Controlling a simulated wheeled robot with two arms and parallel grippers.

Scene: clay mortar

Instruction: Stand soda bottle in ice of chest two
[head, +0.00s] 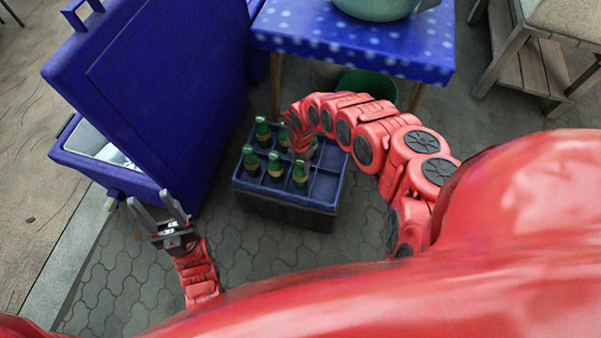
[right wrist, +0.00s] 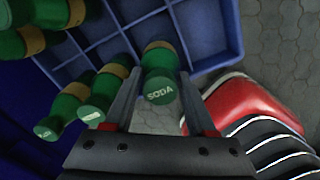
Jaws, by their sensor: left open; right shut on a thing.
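A blue chest (head: 120,184) stands at the left with its lid (head: 160,85) raised; only a pale strip of its inside shows, and I cannot tell ice there. I cannot tell which numbered chest it is. Green soda bottles (head: 251,160) stand in a blue divided crate (head: 325,190). My right gripper (head: 300,148) is at the crate, its fingers mostly hidden in the head view. In the right wrist view it is shut on a soda bottle (right wrist: 160,70) with a "SODA" cap, still among the crate's compartments. My left gripper (head: 149,199) is open and empty in front of the chest.
A blue spotted table (head: 350,45) carrying a pale pot (head: 375,8) stands behind the crate. A green bucket (head: 367,85) is under it. A wooden bench (head: 540,75) is at the back right. Paving in front of the crate is clear.

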